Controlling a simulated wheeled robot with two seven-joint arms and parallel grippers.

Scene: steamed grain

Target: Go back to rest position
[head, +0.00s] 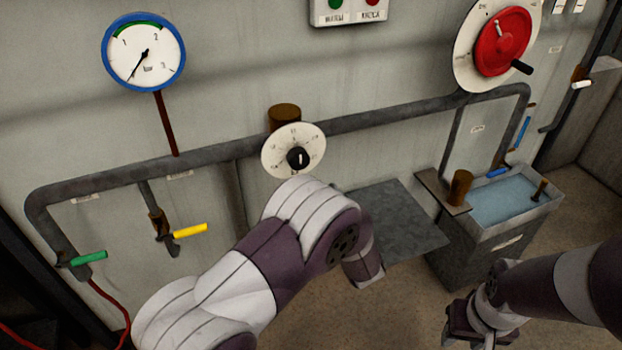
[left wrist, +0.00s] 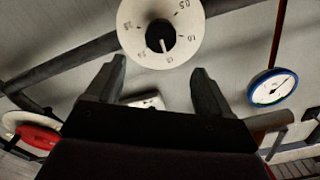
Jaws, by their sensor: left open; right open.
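My left arm (head: 270,250) comes in from the lower left of the head view and reaches up below the white dial. My left gripper is not clearly visible there. In the left wrist view my left gripper (left wrist: 160,75) is open, with nothing between its two dark fingers. The white dial with a black knob (left wrist: 160,30) shows just beyond the fingertips, apart from them. The same dial (head: 294,150) is on the wall in the head view. My right gripper (head: 465,328) is low at the right of the head view, below the water tank, open and empty.
A blue-rimmed gauge (head: 143,51) and a red handwheel (head: 501,42) are on the wall. A grey pipe (head: 390,118) crosses it. Green (head: 88,258) and yellow (head: 190,231) valve handles stick out at left. A water tank (head: 470,255) and a grey plate (head: 395,220) stand right of my left arm.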

